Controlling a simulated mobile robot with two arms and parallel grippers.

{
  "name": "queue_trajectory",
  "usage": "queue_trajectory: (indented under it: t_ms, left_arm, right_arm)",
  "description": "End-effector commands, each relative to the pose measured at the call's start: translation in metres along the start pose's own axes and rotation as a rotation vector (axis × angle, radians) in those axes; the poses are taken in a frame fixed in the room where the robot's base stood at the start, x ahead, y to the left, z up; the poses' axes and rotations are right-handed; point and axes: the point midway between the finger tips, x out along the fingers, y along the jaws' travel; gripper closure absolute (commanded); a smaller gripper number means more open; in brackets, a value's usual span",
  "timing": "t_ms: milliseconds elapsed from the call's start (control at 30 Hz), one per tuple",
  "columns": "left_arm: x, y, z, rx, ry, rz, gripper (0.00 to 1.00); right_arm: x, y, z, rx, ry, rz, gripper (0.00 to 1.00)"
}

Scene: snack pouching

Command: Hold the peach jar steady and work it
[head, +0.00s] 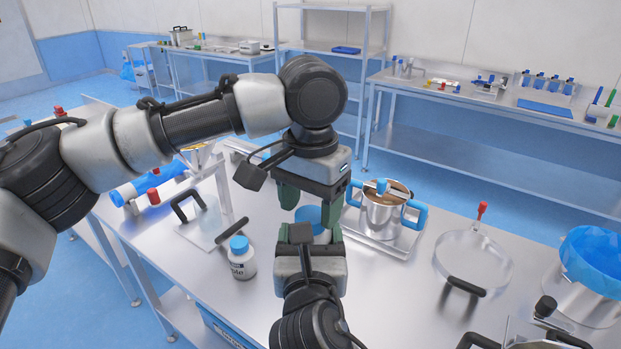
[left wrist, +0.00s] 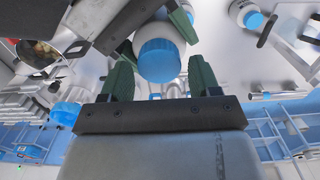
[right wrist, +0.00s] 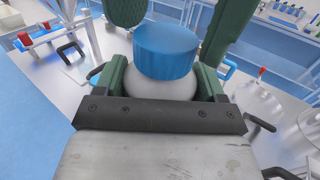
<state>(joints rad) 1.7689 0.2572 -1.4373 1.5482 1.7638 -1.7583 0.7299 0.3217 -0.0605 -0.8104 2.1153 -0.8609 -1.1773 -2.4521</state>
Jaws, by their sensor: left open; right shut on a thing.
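A white jar with a blue lid (head: 309,215) stands upright in my right gripper (head: 309,238). I take it for the peach jar, though its label is hidden. In the right wrist view, the right fingers are shut on the white body of this jar (right wrist: 162,88), below the lid. My left gripper (head: 311,198) points down from above and is open. In the left wrist view, its green fingers are spread to either side of the blue lid (left wrist: 158,62), with gaps showing.
Another white jar with a blue lid (head: 241,258) stands on the steel table to the left, its label partly readable. A pot with blue handles (head: 383,212) stands on a tray to the right. A round clear lid (head: 472,262) and a blue-lined bin (head: 590,275) are farther right.

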Motion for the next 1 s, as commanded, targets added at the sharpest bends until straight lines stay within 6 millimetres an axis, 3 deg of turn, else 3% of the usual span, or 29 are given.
queue_trajectory:
  t_ms: [200,467,500,733,867,1000]
  left_arm:
    - [0.016,0.0,0.0,0.001,-0.001,0.001,0.38]
    - [0.017,0.0,0.0,0.001,0.0,0.001,0.38]
    - [0.017,0.0,0.0,0.001,0.0,0.001,0.4]
    - [0.017,0.0,0.0,0.001,0.0,0.001,0.75]
    - [0.017,0.0,0.0,0.014,0.0,0.001,0.77]
    - [0.017,0.001,0.0,0.165,0.0,0.002,0.77]
  right_arm:
    - [0.0,0.0,0.001,0.001,-0.002,0.0,0.96]
    - [0.0,0.0,0.001,0.001,-0.002,0.0,0.96]
    - [0.0,0.0,0.001,0.001,-0.002,0.0,0.96]
    - [0.0,0.0,0.001,0.001,-0.002,0.0,0.96]
    - [0.0,0.0,0.001,0.001,-0.002,0.0,0.96]
    - [0.0,0.0,0.001,0.001,-0.002,0.0,0.96]
